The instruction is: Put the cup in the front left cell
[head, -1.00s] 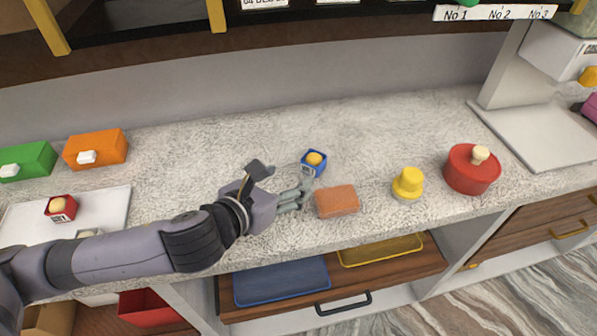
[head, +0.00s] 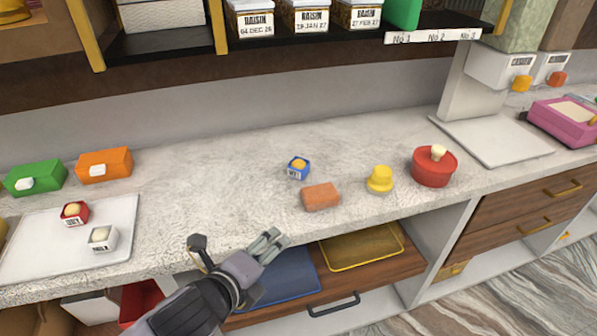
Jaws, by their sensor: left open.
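A similar red cup (head: 74,213) and a white cup (head: 102,238) stand on the pale flat tray (head: 125,212) at the left. Which one is the task's cup I cannot tell from the picture. No divided cells are clearly visible. My left gripper (head: 234,243) is open and empty by the counter's front edge, in front of and left of the blue cup and apart from it. My right gripper is not in view.
Green (head: 36,178) and orange (head: 105,165) boxes stand back left. The counter's middle is clear. A shelf overhangs the back.

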